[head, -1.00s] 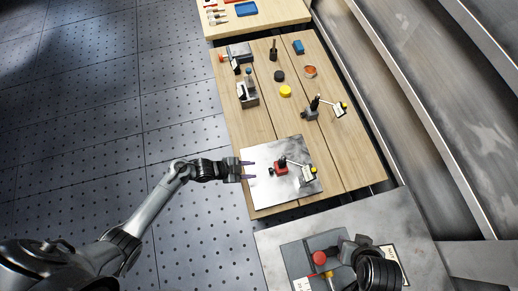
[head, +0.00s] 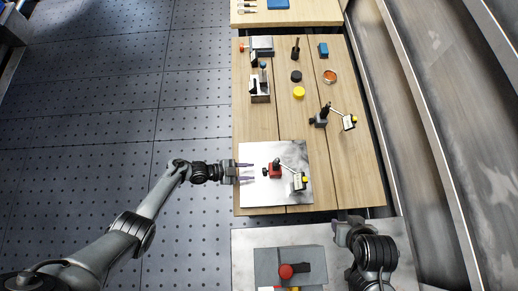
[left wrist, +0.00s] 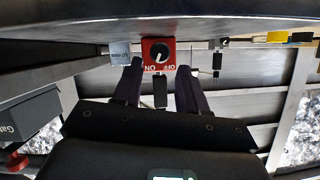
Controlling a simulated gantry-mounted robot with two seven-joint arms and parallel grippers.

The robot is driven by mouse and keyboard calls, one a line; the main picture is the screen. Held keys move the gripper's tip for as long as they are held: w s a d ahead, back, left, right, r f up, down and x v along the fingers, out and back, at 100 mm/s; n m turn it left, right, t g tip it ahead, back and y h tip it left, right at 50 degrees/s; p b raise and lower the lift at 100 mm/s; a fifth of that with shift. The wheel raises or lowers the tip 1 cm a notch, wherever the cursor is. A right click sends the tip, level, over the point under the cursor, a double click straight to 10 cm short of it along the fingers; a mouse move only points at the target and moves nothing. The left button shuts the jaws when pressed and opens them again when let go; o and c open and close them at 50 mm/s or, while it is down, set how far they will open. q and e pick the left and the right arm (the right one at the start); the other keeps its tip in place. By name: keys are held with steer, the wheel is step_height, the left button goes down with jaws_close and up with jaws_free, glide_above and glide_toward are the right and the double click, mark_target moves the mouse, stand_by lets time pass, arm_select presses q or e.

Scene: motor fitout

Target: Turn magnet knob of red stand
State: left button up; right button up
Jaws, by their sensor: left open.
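The red stand (head: 276,172) sits on a shiny steel plate (head: 262,194) at the near end of the wooden table. Its black knob (head: 265,172) faces left, toward my left gripper. My left gripper (head: 253,172) is open and empty, its two purple-grey fingers just left of the knob, apparently apart from it. In the left wrist view, which is upside down, the red stand's face shows ON and OFF marks and a round black knob (left wrist: 159,54) with a white pointer line. The knob lies ahead, between the open fingers (left wrist: 158,75).
A second, dark stand (head: 320,118) is behind. A yellow disc (head: 299,93), a black disc and several blocks lie farther back. A grey box with a red knob (head: 286,271) is in front.

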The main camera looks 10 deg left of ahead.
mark_target(259, 173)
arm_select(q)
steer(key=x, duration=0.4)
steer(key=shift+b, duration=0.35)
steer(key=shift+w+d+f, duration=0.2)
steer(key=shift+d+f, duration=0.05)
steer(key=shift+d, duration=0.35)
steer(key=c, duration=0.8)
steer(key=shift+o, duration=0.2)
steer(key=shift+w+a+f+n+g+b, duration=0.15)
steer(key=shift+n+g+b, duration=0.45)
steer(key=shift+b, duration=0.4)
steer(key=shift+n+g+h+b, duration=0.3)
steer(key=shift+n+g+b, duration=0.1)
steer(key=shift+n+b, duration=0.25)
steer(key=shift+r, duration=0.2)
